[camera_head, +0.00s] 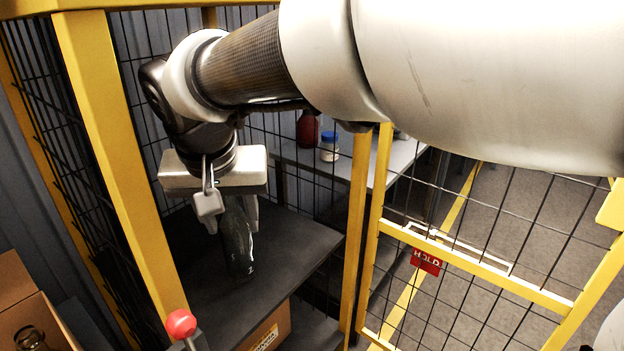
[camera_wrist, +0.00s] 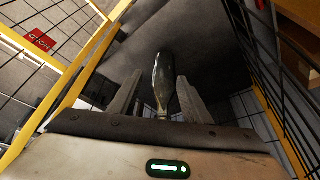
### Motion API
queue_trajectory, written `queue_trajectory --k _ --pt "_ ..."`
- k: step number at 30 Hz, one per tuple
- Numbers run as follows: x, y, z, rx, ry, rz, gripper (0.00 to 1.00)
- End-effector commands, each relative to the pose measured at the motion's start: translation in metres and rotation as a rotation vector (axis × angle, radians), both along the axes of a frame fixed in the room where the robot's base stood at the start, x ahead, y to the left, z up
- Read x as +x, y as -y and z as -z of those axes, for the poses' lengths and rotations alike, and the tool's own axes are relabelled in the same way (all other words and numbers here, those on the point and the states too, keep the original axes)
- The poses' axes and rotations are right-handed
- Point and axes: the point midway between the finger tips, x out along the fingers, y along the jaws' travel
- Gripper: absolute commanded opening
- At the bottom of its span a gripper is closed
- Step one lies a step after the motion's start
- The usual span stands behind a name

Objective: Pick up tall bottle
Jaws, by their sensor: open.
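The tall bottle (camera_head: 238,243) is dark, glossy glass and stands on a dark table (camera_head: 290,250) inside the yellow-framed cage. My gripper (camera_head: 228,215) is above it, pointing down, with its fingers around the bottle's upper part. In the wrist view the bottle (camera_wrist: 164,80) shows between the two fingers of my gripper (camera_wrist: 158,95). The fingers are open, with a gap visible on each side of the bottle. The bottle's top is partly hidden by the gripper in the head view.
Yellow posts (camera_head: 110,150) and black mesh surround the table. A red-knobbed lever (camera_head: 181,324) stands in front. A cardboard box (camera_head: 265,332) is below the table. Another box (camera_head: 30,300) holds a bottle at left. A red bottle (camera_head: 307,130) and blue-capped jar (camera_head: 330,147) stand behind.

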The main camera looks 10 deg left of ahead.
Motion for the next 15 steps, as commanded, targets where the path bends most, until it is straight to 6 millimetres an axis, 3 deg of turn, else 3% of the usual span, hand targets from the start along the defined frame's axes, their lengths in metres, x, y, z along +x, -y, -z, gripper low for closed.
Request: queue_trajectory --k 1,4,15 --pt "-0.008 -0.015 0.008 -0.009 -0.003 -0.026 0.44" --pt "0.0 -0.023 0.009 -0.011 -0.003 -0.032 0.44" --pt "0.061 -0.037 0.008 -0.01 -0.004 -0.027 0.44"
